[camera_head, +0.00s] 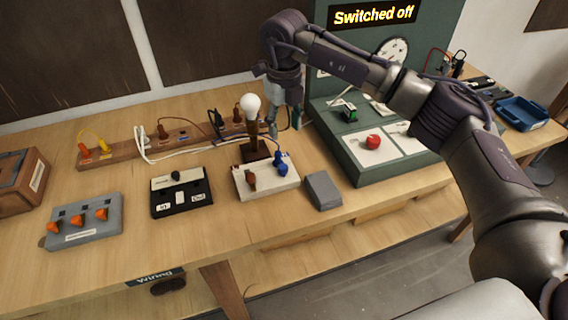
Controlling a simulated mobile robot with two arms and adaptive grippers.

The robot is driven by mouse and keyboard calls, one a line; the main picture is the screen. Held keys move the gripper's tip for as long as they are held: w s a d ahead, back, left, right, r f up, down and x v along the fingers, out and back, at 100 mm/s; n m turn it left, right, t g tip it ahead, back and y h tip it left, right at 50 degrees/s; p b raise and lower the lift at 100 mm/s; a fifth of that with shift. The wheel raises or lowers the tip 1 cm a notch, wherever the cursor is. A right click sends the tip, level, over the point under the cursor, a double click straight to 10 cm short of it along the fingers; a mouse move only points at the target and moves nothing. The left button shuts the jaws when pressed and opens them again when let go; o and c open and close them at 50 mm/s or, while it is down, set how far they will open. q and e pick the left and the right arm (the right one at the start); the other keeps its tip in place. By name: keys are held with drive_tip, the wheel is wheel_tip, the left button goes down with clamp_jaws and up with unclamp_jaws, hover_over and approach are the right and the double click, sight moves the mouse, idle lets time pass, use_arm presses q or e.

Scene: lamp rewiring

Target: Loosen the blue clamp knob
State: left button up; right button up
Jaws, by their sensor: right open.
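The blue clamp knob (282,168) stands on the right part of a white terminal block (272,191). A brown knob (251,181) stands to its left on the same block. Behind the block is a lamp with a white bulb (250,106) on a dark brown stand (253,147). My right gripper (284,122) points down behind and above the blue knob, just right of the bulb. It is open, with nothing seen between its fingers, and apart from the knob. My left gripper is not in view.
A grey box (323,190) lies right of the block. A black switch unit (181,197) and a grey panel with orange knobs (83,222) stand left. A socket strip (112,154) with cables runs behind. A green test station (352,160) with a red button (373,141) is right.

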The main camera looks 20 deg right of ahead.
sight(284, 167)
wheel_tip(284, 167, down, 14)
drive_tip(key=p, duration=0.3)
drive_tip(key=shift+r, duration=0.25)
drive_tip(key=shift+a, duration=0.1)
clamp_jaws()
